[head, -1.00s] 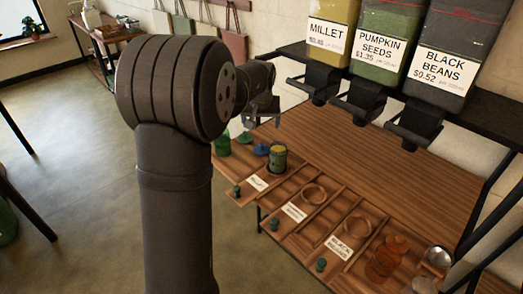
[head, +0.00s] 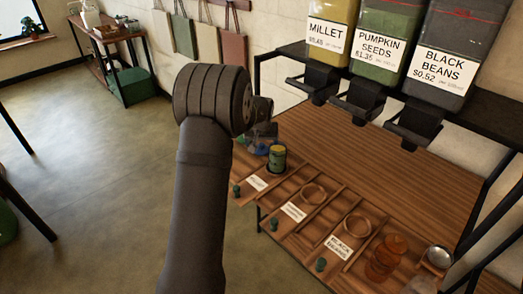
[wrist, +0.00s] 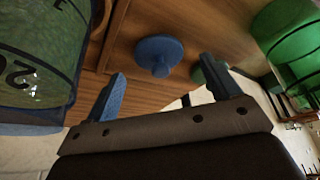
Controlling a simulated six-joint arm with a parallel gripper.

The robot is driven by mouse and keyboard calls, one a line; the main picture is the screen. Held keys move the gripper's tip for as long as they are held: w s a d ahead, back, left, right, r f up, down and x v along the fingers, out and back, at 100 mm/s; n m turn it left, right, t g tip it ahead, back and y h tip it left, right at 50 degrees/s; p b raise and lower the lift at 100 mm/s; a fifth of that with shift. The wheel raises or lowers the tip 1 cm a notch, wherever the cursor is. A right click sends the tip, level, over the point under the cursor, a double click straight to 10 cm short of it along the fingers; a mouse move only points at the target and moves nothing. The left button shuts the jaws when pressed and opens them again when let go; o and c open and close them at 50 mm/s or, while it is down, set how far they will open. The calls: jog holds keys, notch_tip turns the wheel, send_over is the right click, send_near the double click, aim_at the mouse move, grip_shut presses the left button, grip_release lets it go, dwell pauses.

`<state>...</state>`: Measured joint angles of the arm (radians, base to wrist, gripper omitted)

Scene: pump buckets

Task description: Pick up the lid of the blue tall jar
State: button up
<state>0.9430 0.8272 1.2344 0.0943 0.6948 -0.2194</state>
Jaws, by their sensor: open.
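A round blue lid (wrist: 159,48) with a small knob shows in the wrist view, resting on the wood. It lies just beyond and between the fingertips of my gripper (wrist: 163,70), which is open and empty. In the head view a bit of blue (head: 262,149) shows just below my gripper, partly hidden by it. A dark jar with a green and yellow label (head: 277,158) stands to the right of it. A large green-tinted jar (wrist: 38,50) with partly readable markings fills the left of the wrist view; I cannot tell whether it is the blue tall jar.
A green jar (wrist: 285,30) and a small green knobbed piece (wrist: 207,70) are right of the lid in the wrist view. Divided wooden trays (head: 312,210) with labels line the front of the table. An amber jar (head: 386,258) stands at the right. Dispensers (head: 365,100) hang above.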

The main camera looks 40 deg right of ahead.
aim_at(262, 148)
jog(key=shift+x, duration=1.3)
jog(key=shift+r, duration=0.1)
jog(key=c, duration=1.1)
